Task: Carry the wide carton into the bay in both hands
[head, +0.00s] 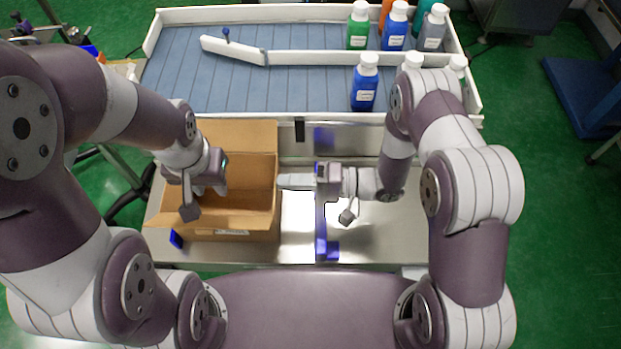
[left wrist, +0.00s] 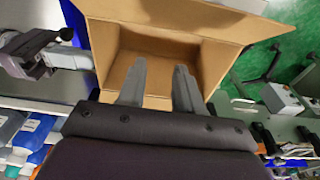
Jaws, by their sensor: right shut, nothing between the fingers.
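The wide carton (head: 255,222), brown with its top open and flaps spread, stands on a steel table at centre-left in the head view. My left gripper (head: 208,186) is over the carton's left part. In the left wrist view its two fingers (left wrist: 158,78) are apart, with nothing between them, and point at the open carton (left wrist: 170,52). My right gripper (head: 286,181) is shut and empty, its tips pointing left at the carton's right side. Whether they touch it I cannot tell. Blue pieces (head: 327,250) lie on the table right of the carton; which area is the bay is unclear.
Behind the table is a blue slatted conveyor (head: 320,92) with white rails and several bottles, including a blue one (head: 365,84) at its front right. The steel table (head: 375,235) is bare to the right of the blue pieces.

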